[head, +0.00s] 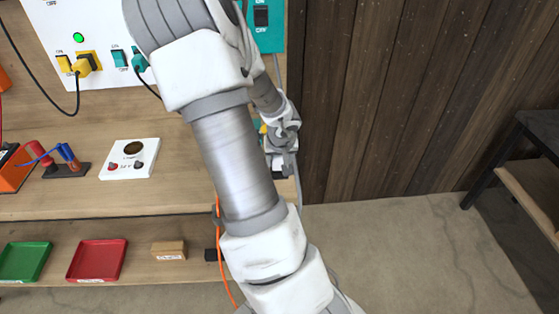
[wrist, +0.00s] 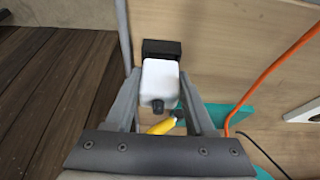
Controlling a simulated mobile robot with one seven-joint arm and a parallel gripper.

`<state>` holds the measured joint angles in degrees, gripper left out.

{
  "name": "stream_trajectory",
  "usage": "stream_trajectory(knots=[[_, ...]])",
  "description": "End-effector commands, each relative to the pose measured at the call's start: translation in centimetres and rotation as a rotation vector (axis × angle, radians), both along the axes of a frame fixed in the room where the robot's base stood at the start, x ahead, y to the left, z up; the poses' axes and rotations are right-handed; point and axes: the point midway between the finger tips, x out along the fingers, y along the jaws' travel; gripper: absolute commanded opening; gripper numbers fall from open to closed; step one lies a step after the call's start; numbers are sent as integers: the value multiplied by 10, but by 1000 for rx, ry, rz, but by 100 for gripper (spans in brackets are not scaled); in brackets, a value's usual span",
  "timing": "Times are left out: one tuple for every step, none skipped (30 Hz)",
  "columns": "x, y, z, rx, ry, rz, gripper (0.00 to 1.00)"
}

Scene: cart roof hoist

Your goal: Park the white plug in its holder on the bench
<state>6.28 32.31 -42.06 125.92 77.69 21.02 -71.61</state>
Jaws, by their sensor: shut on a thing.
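The white plug (wrist: 160,78) is between the fingers of my gripper (wrist: 159,84) in the wrist view, with a dark stub on its near end. The gripper is shut on it. A black block (wrist: 161,46), which looks like the holder, is right beyond the plug's far end on the wooden bench. I cannot tell whether the plug touches it or sits in it. In the head view my gripper (head: 284,165) is at the bench's right edge, and my arm hides part of the area.
An orange cable (wrist: 268,72) runs at the right of the wrist view. A yellow part (wrist: 161,127) and a teal piece (wrist: 232,113) lie near the gripper. A white panel box (head: 129,158) stands on the bench (head: 190,180). A dark-framed table (head: 535,135) is at far right.

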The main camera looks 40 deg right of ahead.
Motion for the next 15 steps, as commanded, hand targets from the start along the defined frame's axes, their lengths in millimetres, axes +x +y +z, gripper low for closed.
stream_trajectory(knots=[[0, 0, -2, -1, -1, 0, 0], [0, 0, -3, -1, -1, 0, 0], [0, 0, -3, -1, -1, 0, 0], [0, 0, -4, -1, -1, 0, 0], [0, 0, -5, -1, -1, 0, 0], [0, 0, -5, -1, -1, 0, 0], [0, 0, -6, -1, -1, 0, 0], [0, 0, -6, -1, -1, 0, 0], [0, 0, -7, -1, -1, 0, 0], [0, 0, -8, -1, -1, 0, 0], [0, 0, -7, -1, -2, 0, 56], [0, 0, -6, -1, -1, 0, 63], [0, 0, -6, -1, -1, 0, 69], [0, 0, -6, -1, -1, 0, 74], [0, 0, -7, -1, -1, 0, 81]])
